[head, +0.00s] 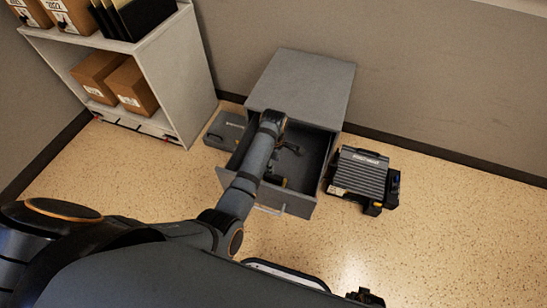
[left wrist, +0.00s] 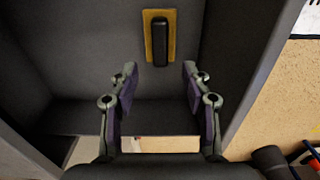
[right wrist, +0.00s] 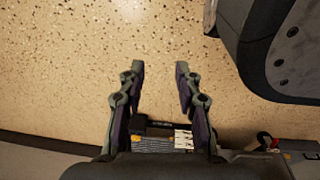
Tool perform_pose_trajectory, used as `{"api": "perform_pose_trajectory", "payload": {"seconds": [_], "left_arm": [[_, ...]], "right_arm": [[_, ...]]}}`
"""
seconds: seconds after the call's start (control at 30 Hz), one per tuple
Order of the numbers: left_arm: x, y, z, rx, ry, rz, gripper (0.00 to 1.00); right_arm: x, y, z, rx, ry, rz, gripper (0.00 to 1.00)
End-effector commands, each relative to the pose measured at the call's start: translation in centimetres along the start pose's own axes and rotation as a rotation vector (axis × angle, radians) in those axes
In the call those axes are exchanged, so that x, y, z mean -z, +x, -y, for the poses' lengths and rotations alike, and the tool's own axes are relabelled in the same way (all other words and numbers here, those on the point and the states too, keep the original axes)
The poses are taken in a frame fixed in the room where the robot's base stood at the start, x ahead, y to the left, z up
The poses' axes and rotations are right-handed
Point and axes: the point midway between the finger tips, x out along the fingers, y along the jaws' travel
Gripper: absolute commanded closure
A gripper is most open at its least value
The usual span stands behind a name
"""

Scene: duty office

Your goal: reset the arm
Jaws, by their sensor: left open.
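My left arm reaches into the open drawer (head: 297,205) of a grey cabinet (head: 305,85). My left gripper (head: 288,152) is down in the drawer, and in the left wrist view (left wrist: 158,80) its fingers are spread with nothing between them. A black item on a yellow base (left wrist: 173,50) lies on the drawer floor beyond the fingertips, apart from them; a bit of yellow shows in the head view. My right gripper (right wrist: 160,78) has its fingers apart and empty above the speckled floor. In the head view only a small dark part at the bottom edge may be of it.
A ribbed dark grey case (head: 360,177) stands on the floor right of the drawer. A flat grey box (head: 225,130) lies left of the cabinet. A shelf (head: 180,70) with cardboard boxes (head: 130,85) stands at the left.

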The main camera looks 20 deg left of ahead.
Motion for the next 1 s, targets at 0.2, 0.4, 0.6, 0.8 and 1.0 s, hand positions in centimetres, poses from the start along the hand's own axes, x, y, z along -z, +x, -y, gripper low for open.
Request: {"api": "perform_pose_trajectory", "payload": {"seconds": [0.2,0.4,0.6,0.8,1.0], "left_arm": [[0.0,-1.5,0.0,0.001,0.0,-0.001,0.52],[0.0,-1.5,0.0,0.001,0.0,-0.001,0.52],[0.0,-1.5,0.0,0.001,0.0,-0.001,0.52],[0.0,-3.2,0.0,0.0,0.0,0.0,0.52],[0.0,-7.4,0.0,0.0,0.0,-0.001,0.52]], "right_arm": [[-0.8,0.1,0.0,0.0,0.0,0.004,0.66],[-0.8,0.1,0.0,0.0,0.0,0.004,0.66],[-0.8,0.1,0.0,0.0,0.0,0.004,0.66],[-1.4,-1.1,-0.1,0.0,0.0,0.008,0.66],[-4.3,-3.8,-0.3,0.0,-0.001,0.021,0.66]]}}
